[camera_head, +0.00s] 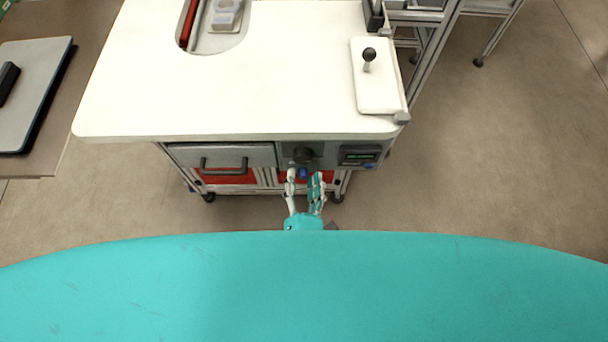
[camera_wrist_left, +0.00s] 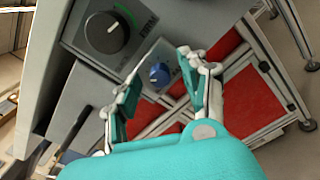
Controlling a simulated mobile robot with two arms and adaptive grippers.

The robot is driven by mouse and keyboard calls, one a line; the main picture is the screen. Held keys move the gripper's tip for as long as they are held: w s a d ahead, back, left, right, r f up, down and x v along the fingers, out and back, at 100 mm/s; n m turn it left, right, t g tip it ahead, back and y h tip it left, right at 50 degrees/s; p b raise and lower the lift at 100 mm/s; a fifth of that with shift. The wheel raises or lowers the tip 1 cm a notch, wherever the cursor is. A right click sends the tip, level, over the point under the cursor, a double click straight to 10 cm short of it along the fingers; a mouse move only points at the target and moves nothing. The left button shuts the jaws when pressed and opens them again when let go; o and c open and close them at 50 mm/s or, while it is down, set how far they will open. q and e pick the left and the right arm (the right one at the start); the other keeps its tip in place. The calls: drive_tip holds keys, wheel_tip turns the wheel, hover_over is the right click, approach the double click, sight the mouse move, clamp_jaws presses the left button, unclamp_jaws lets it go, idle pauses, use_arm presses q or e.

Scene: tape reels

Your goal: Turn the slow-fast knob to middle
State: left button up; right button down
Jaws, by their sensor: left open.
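A black round knob (camera_wrist_left: 107,32) with a green arc on its dial sits on the front panel of the white-topped cart, and it shows in the head view (camera_head: 303,155) too. A smaller blue knob (camera_wrist_left: 159,74) sits on a light plate beside it, also seen in the head view (camera_head: 303,172). My left gripper (camera_head: 303,181) is open in front of the panel. In the left wrist view its fingers (camera_wrist_left: 158,67) stand either side of the blue knob, with no clear contact. My right gripper is not in view.
The cart's white top (camera_head: 240,90) overhangs the panel. Red panels (camera_wrist_left: 265,100) lie below. A lever on a white plate (camera_head: 378,95) stands on top.

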use_arm(q)
drive_tip(key=shift+c, duration=0.5)
drive_tip(key=c, duration=0.5)
clamp_jaws()
drive_tip(key=shift+m, duration=0.4)
drive_tip(key=m+p, duration=0.1)
drive_tip(key=m, duration=0.3)
drive_tip(key=shift+r+p, duration=0.1)
drive_tip(key=shift+p, duration=0.25)
drive_tip(key=shift+m+p, duration=0.6)
drive_tip(key=shift+m, duration=1.3)
